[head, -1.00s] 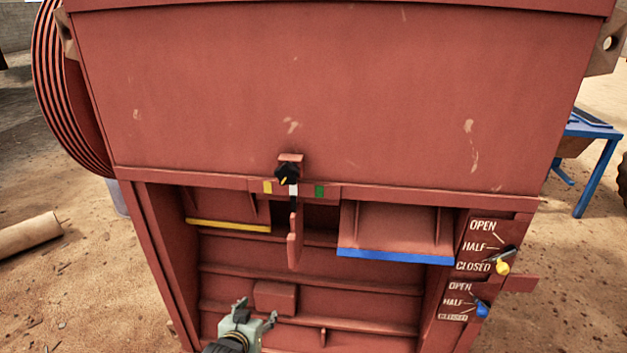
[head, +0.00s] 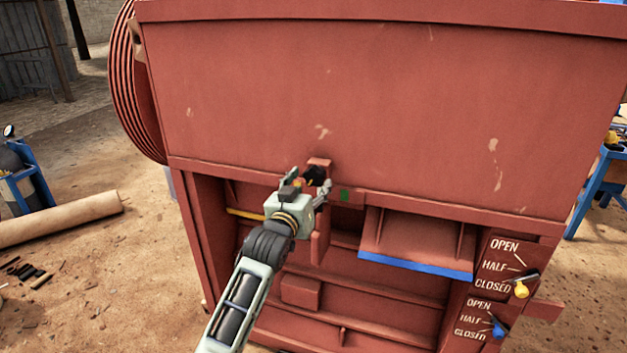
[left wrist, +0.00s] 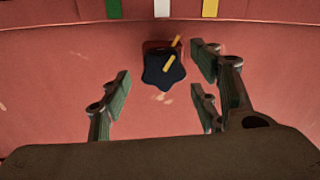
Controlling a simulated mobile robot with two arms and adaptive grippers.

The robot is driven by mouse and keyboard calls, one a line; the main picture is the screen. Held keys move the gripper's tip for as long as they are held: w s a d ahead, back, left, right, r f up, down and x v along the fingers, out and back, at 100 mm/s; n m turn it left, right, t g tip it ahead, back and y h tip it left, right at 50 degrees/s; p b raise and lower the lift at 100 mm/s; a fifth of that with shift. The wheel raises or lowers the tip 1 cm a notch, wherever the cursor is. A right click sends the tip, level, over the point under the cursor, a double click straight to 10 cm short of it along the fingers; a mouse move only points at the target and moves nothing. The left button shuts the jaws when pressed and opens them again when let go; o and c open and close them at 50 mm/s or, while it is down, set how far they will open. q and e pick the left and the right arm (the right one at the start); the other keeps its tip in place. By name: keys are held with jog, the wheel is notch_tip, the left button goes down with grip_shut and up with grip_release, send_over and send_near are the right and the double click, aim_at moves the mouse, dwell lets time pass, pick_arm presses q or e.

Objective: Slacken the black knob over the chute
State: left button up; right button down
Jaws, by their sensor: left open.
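The black knob (head: 315,176) sits on a small red bracket at the lower edge of the crusher's big red panel, above the chute opening. In the left wrist view the knob (left wrist: 164,70) is star-shaped with a yellow pointer mark. My left gripper (head: 307,183) is open in front of the knob and hides part of it. In the left wrist view its fingers (left wrist: 160,95) stand apart on both sides, with the knob between and beyond them, apparently untouched. My right gripper is not in view.
Green (left wrist: 114,8), white (left wrist: 162,8) and yellow (left wrist: 210,7) marks sit by the knob. A blue-edged flap (head: 418,240) hangs to the right. A yellow lever (head: 521,290) and a blue lever (head: 498,328) stand by labelled plates. A red plate hangs just below the gripper.

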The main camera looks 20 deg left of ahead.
pick_arm(q)
jog(key=shift+w, duration=1.15)
jog(key=c, duration=1.1)
